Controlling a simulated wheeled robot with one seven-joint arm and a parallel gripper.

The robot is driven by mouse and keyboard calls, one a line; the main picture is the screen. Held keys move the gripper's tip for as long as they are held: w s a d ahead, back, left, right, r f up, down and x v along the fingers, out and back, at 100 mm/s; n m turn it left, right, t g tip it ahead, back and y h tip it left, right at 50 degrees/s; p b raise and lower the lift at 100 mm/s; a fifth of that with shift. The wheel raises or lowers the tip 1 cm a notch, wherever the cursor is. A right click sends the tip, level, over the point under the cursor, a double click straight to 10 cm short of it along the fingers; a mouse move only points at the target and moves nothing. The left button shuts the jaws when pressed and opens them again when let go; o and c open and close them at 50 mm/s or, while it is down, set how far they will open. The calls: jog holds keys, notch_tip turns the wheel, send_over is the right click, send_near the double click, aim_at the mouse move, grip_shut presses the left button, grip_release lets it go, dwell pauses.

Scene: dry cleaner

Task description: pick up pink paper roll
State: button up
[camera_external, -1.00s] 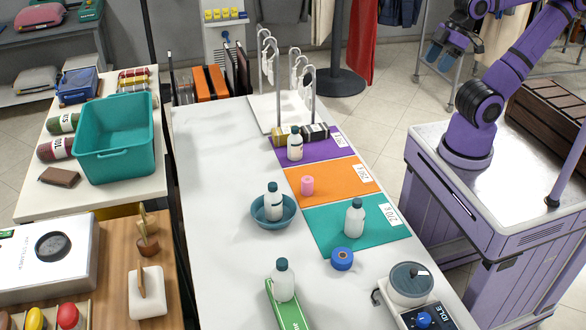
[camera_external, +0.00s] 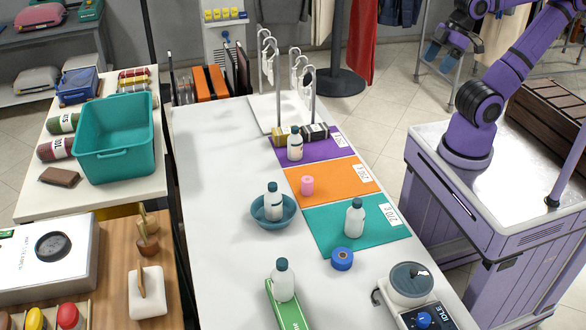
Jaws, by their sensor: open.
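The pink paper roll (camera_external: 307,186) is a small cylinder standing upright on the orange mat (camera_external: 345,190), left of the mat's middle. The orange mat lies between a purple mat (camera_external: 318,148) and a teal mat (camera_external: 325,232) on the white table. My gripper (camera_external: 439,57) hangs at the top right, well away from the roll and to its upper right. Its two fingers are apart with nothing seen between them.
A white-bodied bottle (camera_external: 355,220) stands on the teal mat, another (camera_external: 295,148) on the purple mat. A bottle stands in a blue bowl (camera_external: 273,221) left of the mats. A blue tape roll (camera_external: 342,259) lies below them. Metal hooks (camera_external: 310,90) rise behind.

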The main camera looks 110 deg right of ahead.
jog(key=m+g, duration=0.5)
jog(key=m, duration=0.3)
send_over(307, 179)
notch_tip(307, 179, down, 36)
jog(key=shift+a+f, duration=0.1)
jog(key=shift+f, duration=0.15)
notch_tip(307, 179, down, 11)
jog(key=shift+s+f, duration=0.1)
jog(key=shift+f, duration=0.1)
jog(key=shift+c, duration=0.5)
jog(key=c, duration=0.9)
